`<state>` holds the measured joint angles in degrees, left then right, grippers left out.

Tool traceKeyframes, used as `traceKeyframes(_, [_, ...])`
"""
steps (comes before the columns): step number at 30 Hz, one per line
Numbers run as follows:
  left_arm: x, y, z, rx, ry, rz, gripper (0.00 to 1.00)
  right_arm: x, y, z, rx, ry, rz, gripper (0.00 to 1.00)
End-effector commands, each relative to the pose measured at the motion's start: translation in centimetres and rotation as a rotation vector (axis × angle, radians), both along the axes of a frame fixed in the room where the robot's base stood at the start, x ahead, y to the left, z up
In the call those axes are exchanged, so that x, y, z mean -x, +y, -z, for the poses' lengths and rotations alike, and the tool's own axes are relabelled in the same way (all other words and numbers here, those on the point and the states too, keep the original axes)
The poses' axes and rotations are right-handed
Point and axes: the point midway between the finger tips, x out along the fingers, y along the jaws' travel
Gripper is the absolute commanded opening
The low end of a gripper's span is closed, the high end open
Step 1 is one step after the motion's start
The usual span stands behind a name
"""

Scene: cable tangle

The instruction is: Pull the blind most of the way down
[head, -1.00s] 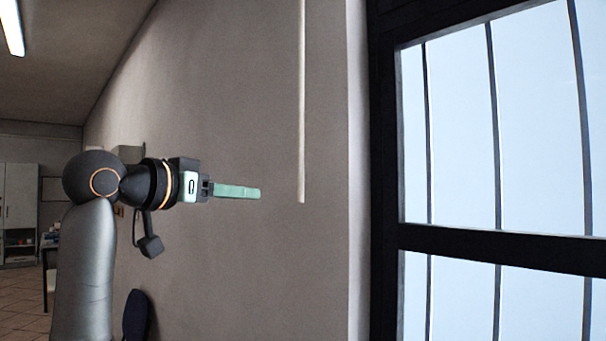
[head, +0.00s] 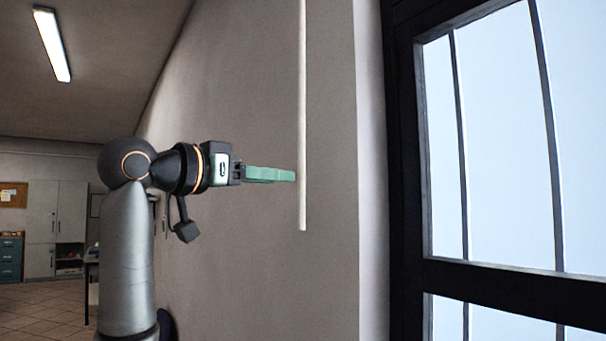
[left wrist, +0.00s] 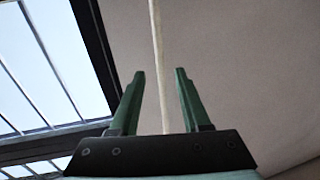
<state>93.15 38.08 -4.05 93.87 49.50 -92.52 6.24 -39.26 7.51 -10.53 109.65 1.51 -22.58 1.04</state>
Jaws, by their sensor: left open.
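A thin pale cord or wand (head: 302,110) hangs straight down in front of the wall in the head view, its lower end free. My left gripper (head: 293,176) points right, with its green fingertips at the cord, a little above its lower end. In the left wrist view the left gripper (left wrist: 160,78) is open, and the pale cord (left wrist: 158,50) shows between its two fingers in the picture. I cannot tell whether a finger touches it. The blind itself is not in view. My right gripper is not in view.
A dark-framed window (head: 405,150) with bright panes stands on the right. The plain wall (head: 250,260) lies behind the arm and cord. Grey cabinets (head: 55,225) stand far back at the left. A ceiling lamp (head: 52,45) is at upper left.

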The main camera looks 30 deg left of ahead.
Motion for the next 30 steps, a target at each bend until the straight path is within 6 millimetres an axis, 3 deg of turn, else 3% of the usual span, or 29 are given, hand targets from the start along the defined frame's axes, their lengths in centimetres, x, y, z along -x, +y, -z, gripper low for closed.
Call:
traceKeyframes(3, [-2.6,-0.6,-0.1,0.000,0.006,0.003,0.47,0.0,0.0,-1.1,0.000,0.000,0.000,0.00])
traceKeyframes(10, [-6.0,-1.2,-0.1,-0.001,0.004,0.000,0.47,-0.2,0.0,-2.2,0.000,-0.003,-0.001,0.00])
traceKeyframes(23, [-7.1,-1.4,0.0,-0.001,0.000,0.000,0.47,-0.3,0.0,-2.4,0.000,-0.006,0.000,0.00])
traceKeyframes(30, [-7.1,-1.4,0.0,-0.001,0.001,0.000,0.22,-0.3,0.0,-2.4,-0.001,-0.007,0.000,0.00])
